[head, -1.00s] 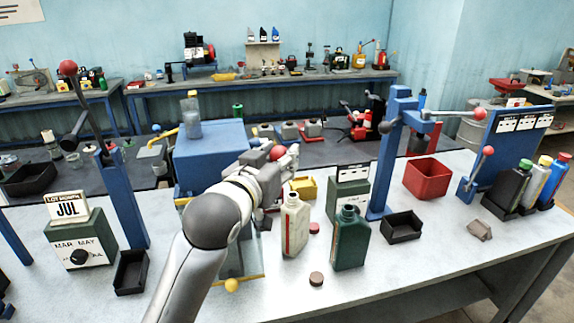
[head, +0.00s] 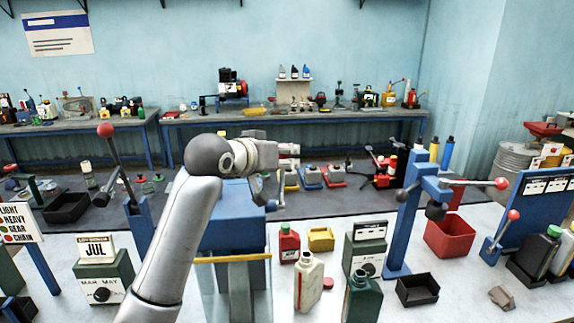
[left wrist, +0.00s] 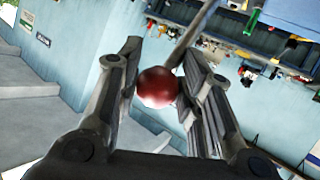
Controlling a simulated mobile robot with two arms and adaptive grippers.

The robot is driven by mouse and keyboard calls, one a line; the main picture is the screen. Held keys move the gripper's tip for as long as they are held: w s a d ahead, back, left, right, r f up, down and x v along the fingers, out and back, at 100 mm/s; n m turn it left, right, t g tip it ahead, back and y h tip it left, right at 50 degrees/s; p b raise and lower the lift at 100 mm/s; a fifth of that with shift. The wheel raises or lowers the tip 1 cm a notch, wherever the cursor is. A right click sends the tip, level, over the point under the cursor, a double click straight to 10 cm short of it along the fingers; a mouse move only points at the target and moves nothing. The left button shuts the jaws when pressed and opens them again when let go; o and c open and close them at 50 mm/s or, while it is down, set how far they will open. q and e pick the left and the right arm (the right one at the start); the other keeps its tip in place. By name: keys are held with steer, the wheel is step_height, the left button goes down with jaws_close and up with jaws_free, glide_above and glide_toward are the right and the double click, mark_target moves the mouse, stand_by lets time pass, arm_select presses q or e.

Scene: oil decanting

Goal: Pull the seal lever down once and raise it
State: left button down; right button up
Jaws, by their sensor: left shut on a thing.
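The lever's red ball knob (left wrist: 158,87) sits between the two fingers of my left gripper (left wrist: 165,90) in the left wrist view, with its dark rod running up behind it. In the head view, my left gripper (head: 288,151) is above the right side of the blue machine (head: 236,215). The knob is hidden there by the gripper. A lever arm (head: 281,188) shows just below the gripper, beside the machine. My right gripper is not in view.
A red bottle (head: 289,243), a cream bottle (head: 308,283) and a green bottle (head: 362,298) stand right of the machine. A blue stand (head: 404,225) with a red-knobbed lever is farther right. Another red-knobbed lever (head: 106,131) rises at the left.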

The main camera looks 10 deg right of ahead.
arm_select(q)
steer(key=shift+d+r, duration=0.15)
steer(key=shift+r, duration=0.35)
steer(key=shift+w+r, duration=0.1)
steer(key=shift+r, duration=0.25)
steer(key=shift+w+r, duration=0.1)
steer(key=c, duration=1.4)
jaws_free()
steer(key=shift+o, duration=1.1)
steer(key=shift+w+d, duration=0.1)
steer(key=shift+w, duration=0.1)
steer(key=shift+o, duration=1)
steer(key=shift+w+d+f+g, duration=0.3)
steer(key=shift+w+d+f, duration=0.1)
steer(key=shift+w+f, duration=0.25)
steer(key=shift+w, duration=0.1)
steer(key=shift+a, duration=0.1)
steer(key=shift+s+a+r, duration=0.1)
steer(key=shift+s+a, duration=0.1)
steer(key=shift+s, duration=0.2)
steer(key=v, duration=1.1)
steer(key=shift+r, duration=0.2)
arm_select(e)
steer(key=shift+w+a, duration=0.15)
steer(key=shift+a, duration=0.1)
arm_select(q)
steer(key=shift+d, duration=0.1)
